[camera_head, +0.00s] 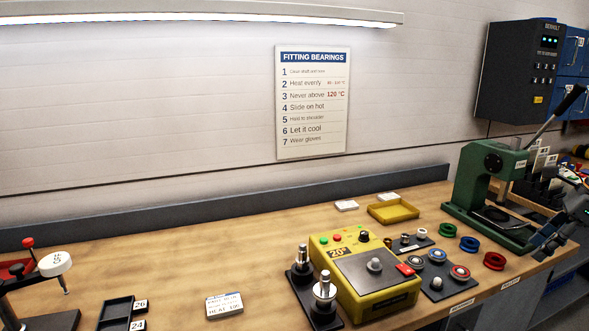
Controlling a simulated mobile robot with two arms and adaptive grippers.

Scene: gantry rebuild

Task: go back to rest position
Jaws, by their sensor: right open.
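My right gripper (548,240) is at the right edge of the head view, by the front right corner of the workbench (180,255). It is open, and I see nothing between its fingers. It is just right of the green arbor press (488,185), overlapping the press's right side in the picture. I cannot tell whether it touches the press. My left gripper is not in view.
A yellow heater (372,298) stands at the front middle, with a dark bearing plate (437,283) and coloured rings (470,244) to its right. A yellow tray (393,211) lies behind. A red-knobbed device (28,243) is at left.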

